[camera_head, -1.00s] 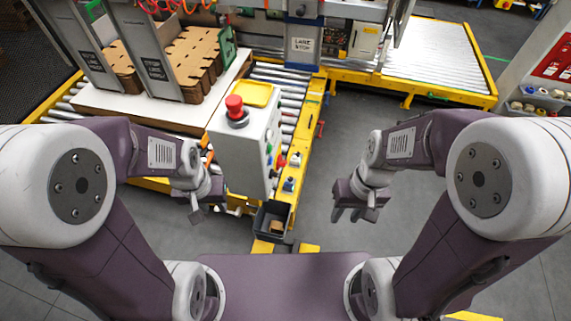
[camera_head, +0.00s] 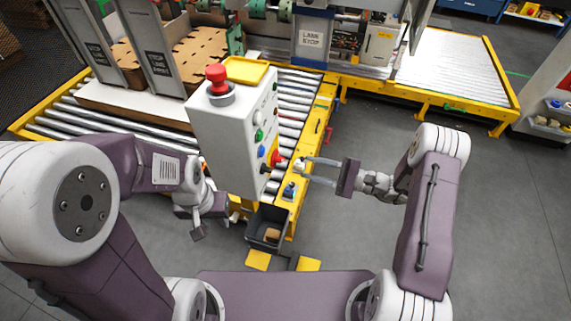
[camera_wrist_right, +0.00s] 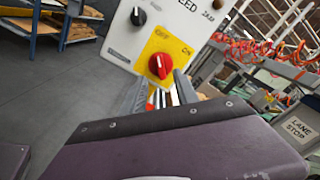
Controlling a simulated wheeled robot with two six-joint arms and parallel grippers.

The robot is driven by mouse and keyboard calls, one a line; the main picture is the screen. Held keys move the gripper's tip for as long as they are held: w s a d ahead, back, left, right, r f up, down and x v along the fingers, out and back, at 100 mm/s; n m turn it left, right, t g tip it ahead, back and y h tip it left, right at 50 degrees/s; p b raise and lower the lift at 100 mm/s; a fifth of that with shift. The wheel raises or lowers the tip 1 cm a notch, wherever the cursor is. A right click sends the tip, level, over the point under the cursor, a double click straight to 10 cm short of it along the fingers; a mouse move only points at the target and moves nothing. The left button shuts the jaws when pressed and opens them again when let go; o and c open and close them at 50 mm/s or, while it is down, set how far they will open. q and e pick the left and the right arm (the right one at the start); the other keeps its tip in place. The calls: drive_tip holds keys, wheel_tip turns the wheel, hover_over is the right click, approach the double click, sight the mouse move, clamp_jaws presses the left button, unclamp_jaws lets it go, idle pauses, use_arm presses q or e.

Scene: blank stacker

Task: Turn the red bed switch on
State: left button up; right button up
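The red bed switch (camera_head: 276,158) is a round red knob low on the right face of a white control box (camera_head: 215,125). In the right wrist view the red knob (camera_wrist_right: 160,66) sits on a yellow plate (camera_wrist_right: 176,46) marked OFF at left and ON at right. I cannot surely tell which mark it points to. My right gripper (camera_head: 304,171) is open, its two fingers pointing left towards the knob and apart from it. In the right wrist view its fingers (camera_wrist_right: 160,95) stand just below the knob, nothing between them. My left gripper (camera_head: 205,225) hangs left of the box, its fingers unclear.
A black knob (camera_wrist_right: 138,16) is beside the yellow plate. A red emergency button (camera_head: 217,78) and yellow tray (camera_head: 246,69) top the box. A dark bin (camera_head: 266,228) stands below it. Small switches (camera_head: 289,190) sit on the yellow conveyor edge.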

sight(283, 161)
drive_tip(key=p+x, duration=0.1)
drive_tip(key=x, duration=0.7)
drive_tip(key=shift+a, duration=0.2)
clamp_jaws()
